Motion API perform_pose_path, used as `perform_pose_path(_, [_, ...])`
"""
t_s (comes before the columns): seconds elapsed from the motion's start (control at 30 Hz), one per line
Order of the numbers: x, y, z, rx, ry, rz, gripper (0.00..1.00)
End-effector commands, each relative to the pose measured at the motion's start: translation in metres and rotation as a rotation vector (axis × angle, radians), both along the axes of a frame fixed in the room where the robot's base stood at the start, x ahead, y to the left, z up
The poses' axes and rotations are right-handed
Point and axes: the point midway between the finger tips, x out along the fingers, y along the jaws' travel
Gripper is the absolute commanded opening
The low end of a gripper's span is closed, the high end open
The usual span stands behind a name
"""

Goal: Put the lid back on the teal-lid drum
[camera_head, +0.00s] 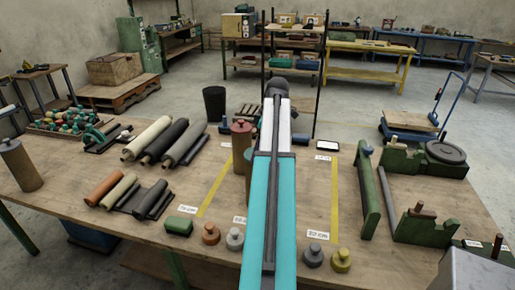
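I cannot make out a teal lid or a drum marked by one. A brown drum-like cylinder (242,140) with a reddish top stands at mid-table, partly hidden by my teal and white arm. Another brown cylinder (20,165) with a knob on top stands at the left edge. Several small knobbed pieces sit near the front edge, including an orange one (210,234), a grey one (234,239) and a yellow one (341,260). My arm reaches away over the table to a dark end (277,88); its fingers cannot be made out.
Dark and cream rolls (150,138) lie at the left, with shorter rolls (104,187) in front. A green block (178,225) is near the front edge. Green fixtures (425,228) and a long green bar (366,192) stand at the right. Yellow strips (334,200) mark fairly bare tabletop.

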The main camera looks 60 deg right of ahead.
Motion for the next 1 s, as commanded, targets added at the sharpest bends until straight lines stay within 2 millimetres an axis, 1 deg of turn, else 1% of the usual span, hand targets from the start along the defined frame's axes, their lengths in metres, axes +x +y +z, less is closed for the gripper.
perform_pose_path(0.27, [0.0000, 0.0000, 0.0000, 0.000, 0.000, 0.000, 0.61])
perform_pose_path(0.3, [0.0000, 0.0000, 0.0000, 0.000, 0.000, 0.000, 0.89])
perform_pose_path(0.37, [0.0000, 0.0000, 0.0000, 0.000, 0.000, 0.000, 0.99])
perform_pose_path(0.77, [0.0000, 0.0000, 0.0006, 0.000, 0.000, 0.000, 1.00])
perform_pose_path(1.0, [0.0002, -0.0001, 0.0086, -0.001, 0.000, 0.000, 1.00])
